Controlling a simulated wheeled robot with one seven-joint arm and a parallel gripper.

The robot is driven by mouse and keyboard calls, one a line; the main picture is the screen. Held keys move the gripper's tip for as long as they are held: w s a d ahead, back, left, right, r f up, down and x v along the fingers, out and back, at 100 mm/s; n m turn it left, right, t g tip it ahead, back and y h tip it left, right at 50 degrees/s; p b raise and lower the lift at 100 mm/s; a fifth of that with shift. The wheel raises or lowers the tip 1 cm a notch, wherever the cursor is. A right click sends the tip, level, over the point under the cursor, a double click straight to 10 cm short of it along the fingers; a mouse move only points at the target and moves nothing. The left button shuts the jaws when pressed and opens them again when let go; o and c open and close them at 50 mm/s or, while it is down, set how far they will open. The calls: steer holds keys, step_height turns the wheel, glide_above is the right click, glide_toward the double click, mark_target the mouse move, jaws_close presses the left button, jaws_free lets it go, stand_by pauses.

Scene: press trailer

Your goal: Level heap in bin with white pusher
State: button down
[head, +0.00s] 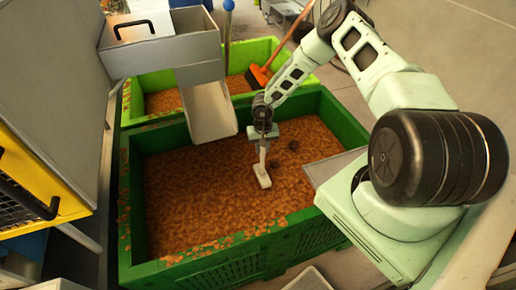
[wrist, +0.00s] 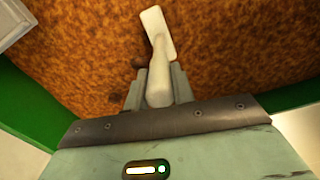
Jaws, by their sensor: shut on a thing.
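The green bin (head: 126,215) is filled with a brown, crumbly heap (head: 205,200). The heap looks broad, with dark spots near the far right part. My gripper (head: 262,143) is over the bin and shut on the white pusher (head: 263,175). The pusher's handle is between the fingers and its flat white head points down at the heap. In the wrist view, my gripper (wrist: 157,88) holds the pusher (wrist: 157,35) with the brown heap (wrist: 80,45) behind it. I cannot tell whether the head touches the heap.
A metal chute (head: 209,112) hangs over the bin's far left part. A lighter green bin (head: 135,100) with similar brown material stands behind. An orange broom (head: 258,76) leans there. A yellow-framed machine (head: 40,165) stands at the left. Some crumbs lie on the bin's near rim.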

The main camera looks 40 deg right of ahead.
step_height(320, 180, up, 14)
steer(key=p, duration=1.1)
steer(key=shift+d, duration=0.4)
steer(key=shift+r, duration=0.1)
step_height(320, 180, up, 22)
stand_by(1.0)
steer(key=shift+s, duration=0.1)
